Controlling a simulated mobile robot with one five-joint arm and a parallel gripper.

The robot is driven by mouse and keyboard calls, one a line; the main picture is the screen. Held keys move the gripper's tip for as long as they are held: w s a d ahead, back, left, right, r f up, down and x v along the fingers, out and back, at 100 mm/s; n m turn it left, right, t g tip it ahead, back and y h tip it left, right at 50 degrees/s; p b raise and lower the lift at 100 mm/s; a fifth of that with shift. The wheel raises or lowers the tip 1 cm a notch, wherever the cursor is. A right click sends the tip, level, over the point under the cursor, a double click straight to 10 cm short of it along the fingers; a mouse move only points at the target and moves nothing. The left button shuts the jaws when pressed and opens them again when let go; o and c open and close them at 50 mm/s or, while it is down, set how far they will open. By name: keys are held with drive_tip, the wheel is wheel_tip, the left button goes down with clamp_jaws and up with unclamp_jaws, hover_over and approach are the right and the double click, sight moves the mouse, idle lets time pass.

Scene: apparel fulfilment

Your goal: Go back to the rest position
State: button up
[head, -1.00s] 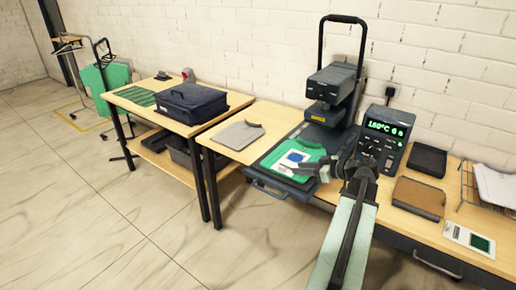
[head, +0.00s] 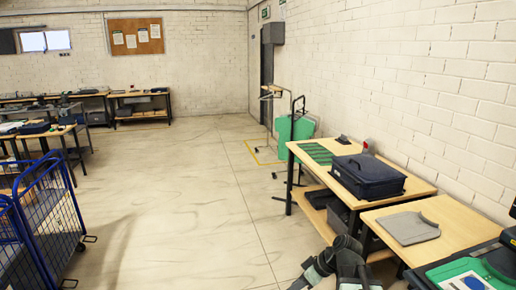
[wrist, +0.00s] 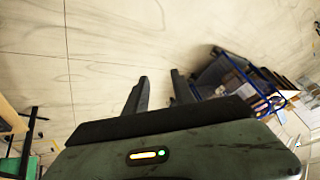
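My gripper (wrist: 159,76) shows in the wrist view with its two dark fingers apart and nothing between them. Beyond the fingers is bare pale floor. In the head view, dark parts of my arm show at the bottom edge, in front of the near table; I cannot make out the fingertips there. A green garment (head: 468,274) with a white and blue print lies on the press at the lower right, cut off by the picture edge. My gripper is away from it.
A wooden table (head: 454,213) at right holds a grey folded garment (head: 408,228). Behind it, another table holds a dark blue case (head: 367,177). A blue wire cage trolley (head: 50,205) stands at left and shows in the wrist view (wrist: 225,78). The middle floor is clear.

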drive_tip(key=s+a+f+m+g+h, duration=0.1)
drive_tip(key=s+a+f+m+h, duration=0.1)
drive_tip(key=s+a+h, duration=0.15)
drive_tip(key=s+d+f+m+g+h, duration=0.1)
drive_tip(key=s+d+m+h, duration=0.1)
drive_tip(key=d+m, duration=0.5)
drive_tip(key=shift+f+m+h, duration=0.15)
drive_tip(key=shift+m+h, duration=0.35)
drive_tip(key=shift+h, duration=0.05)
drive_tip(key=shift+s+d, duration=0.1)
drive_tip(key=shift+d, duration=0.1)
